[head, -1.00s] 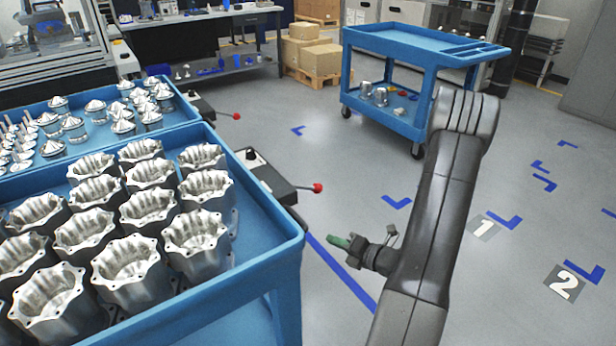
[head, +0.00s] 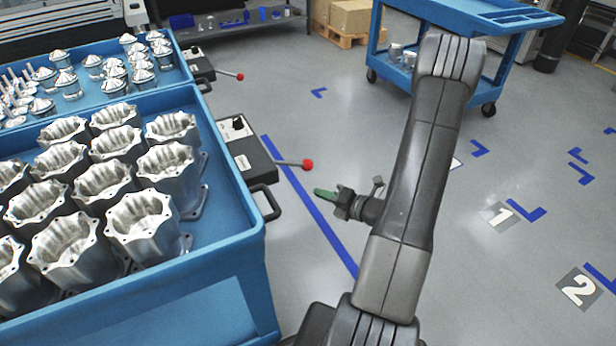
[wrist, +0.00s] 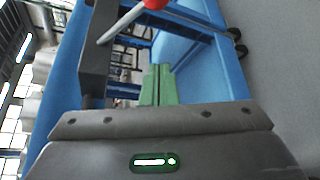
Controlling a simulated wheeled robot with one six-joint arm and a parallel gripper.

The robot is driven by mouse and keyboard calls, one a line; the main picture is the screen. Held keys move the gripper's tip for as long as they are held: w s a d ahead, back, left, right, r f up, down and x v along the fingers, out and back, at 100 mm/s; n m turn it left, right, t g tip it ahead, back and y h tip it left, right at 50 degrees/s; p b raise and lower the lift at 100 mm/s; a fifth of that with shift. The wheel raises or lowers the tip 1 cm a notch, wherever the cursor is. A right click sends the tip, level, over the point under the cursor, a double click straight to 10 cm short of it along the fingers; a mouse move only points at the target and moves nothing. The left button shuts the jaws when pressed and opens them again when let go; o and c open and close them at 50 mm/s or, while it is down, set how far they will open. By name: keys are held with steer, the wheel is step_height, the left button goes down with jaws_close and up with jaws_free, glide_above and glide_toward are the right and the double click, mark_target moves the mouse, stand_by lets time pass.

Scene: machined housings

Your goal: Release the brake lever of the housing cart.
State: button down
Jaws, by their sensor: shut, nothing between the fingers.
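The housing cart (head: 232,262) is blue and stands at the left, loaded with several open silver housings (head: 140,215). Its brake lever (head: 308,165) is a thin rod with a red ball, sticking out to the right from a black box (head: 243,150) on the cart's side. My gripper (head: 322,193) has green fingers and is shut and empty. In the head view it is just below and right of the red ball, apart from it. In the wrist view the lever (wrist: 128,18) crosses the top, beyond the shut green fingertips (wrist: 158,72).
A second blue cart (head: 165,85) with conical parts stands behind, with its own red-ball lever (head: 239,77). Another blue cart (head: 480,20) stands at the back right. The floor to the right is clear, with blue marks and number plates 1 (head: 500,216) and 2 (head: 580,289).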

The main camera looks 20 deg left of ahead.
mark_target(291, 163)
steer(key=x, duration=1)
steer(key=w+d+r, duration=0.1)
steer(key=w+r, duration=0.1)
steer(key=w, duration=0.1)
steer(key=shift+d+b, duration=0.3)
steer(key=shift+d, duration=0.1)
